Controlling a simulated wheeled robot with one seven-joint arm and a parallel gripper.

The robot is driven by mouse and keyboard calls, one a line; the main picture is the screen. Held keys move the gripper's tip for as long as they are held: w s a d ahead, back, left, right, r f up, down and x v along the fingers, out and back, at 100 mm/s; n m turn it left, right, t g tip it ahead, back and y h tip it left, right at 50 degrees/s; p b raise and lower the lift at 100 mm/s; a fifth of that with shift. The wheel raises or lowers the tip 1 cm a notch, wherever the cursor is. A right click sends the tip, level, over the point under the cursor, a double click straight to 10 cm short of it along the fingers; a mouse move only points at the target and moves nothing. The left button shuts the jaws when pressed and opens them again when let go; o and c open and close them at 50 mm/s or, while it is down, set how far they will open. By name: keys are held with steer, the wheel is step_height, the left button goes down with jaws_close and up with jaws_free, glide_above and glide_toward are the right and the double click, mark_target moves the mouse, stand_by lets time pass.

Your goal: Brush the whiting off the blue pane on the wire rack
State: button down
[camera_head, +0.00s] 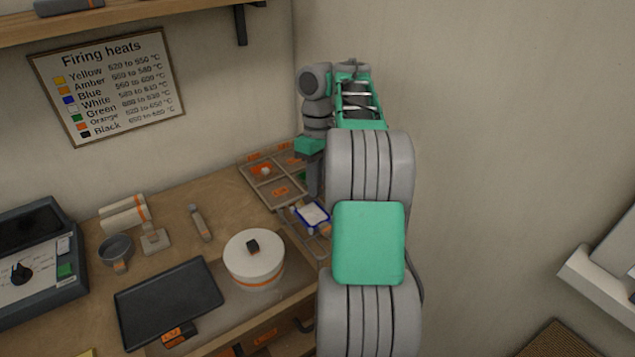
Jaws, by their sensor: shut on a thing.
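The blue pane (312,215) lies on the wire rack (321,243), with a white layer over its middle and a blue border showing. My arm hides much of the rack's right side. My gripper (312,190) points down just behind the pane, at its far edge, between it and the sectioned tray. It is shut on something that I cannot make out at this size. Whether that thing touches the pane is not clear.
A sectioned tray (263,187) with orange labels stands behind the pane. A white lidded pot (254,262) is close at its left front. A dark tray (168,300), a grey cup (116,250) and a pale-handled tool (200,223) lie farther left. The wall is close behind.

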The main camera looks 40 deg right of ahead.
steer(key=shift+f+b, duration=0.3)
steer(key=shift+f, duration=0.05)
steer(key=shift+s, duration=0.1)
stand_by(0.3)
